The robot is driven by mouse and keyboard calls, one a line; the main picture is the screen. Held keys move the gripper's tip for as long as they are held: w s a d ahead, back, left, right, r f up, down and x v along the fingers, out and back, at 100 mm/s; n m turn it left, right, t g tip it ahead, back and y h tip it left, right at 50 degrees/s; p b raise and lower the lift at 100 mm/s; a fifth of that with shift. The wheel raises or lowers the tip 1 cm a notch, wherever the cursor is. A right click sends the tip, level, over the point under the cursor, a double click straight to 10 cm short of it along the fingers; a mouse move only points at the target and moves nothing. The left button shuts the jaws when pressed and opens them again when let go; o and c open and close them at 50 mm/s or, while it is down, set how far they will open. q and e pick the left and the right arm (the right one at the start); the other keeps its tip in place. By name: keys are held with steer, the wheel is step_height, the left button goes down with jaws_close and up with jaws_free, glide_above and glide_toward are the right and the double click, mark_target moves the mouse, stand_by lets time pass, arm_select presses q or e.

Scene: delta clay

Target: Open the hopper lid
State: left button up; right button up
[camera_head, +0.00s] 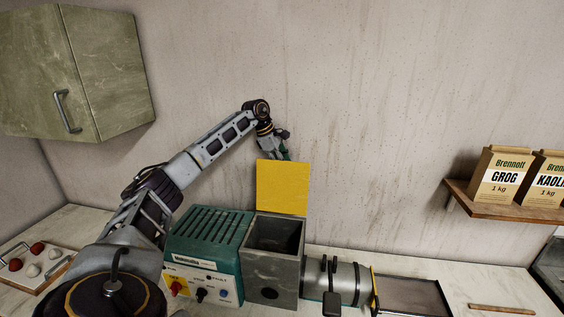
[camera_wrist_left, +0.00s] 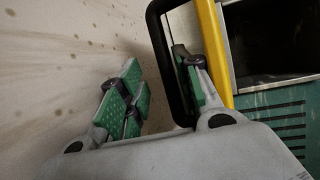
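The yellow hopper lid (camera_head: 282,187) stands upright at the back edge of the grey hopper (camera_head: 272,265), whose dark opening is uncovered. In the left wrist view the lid shows edge-on as a yellow strip (camera_wrist_left: 216,50), with a black loop handle (camera_wrist_left: 158,45) on its outer side. My left gripper (camera_head: 283,147) is at the top of the lid, partly hidden behind it. Its green-padded fingers (camera_wrist_left: 160,90) are spread apart. One finger appears within the handle loop, beside the lid; the other is outside the loop. My right gripper is in neither view.
A teal control box (camera_head: 208,240) with knobs stands left of the hopper. A metal cylinder (camera_head: 337,280) and dark tray (camera_head: 412,295) lie to the right. A green wall cabinet (camera_head: 100,70) hangs upper left. A wooden shelf (camera_head: 515,203) holds bags at right.

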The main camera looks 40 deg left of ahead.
arm_select(q)
steer(key=v, duration=1.2)
steer(key=shift+w, duration=0.15)
stand_by(0.8)
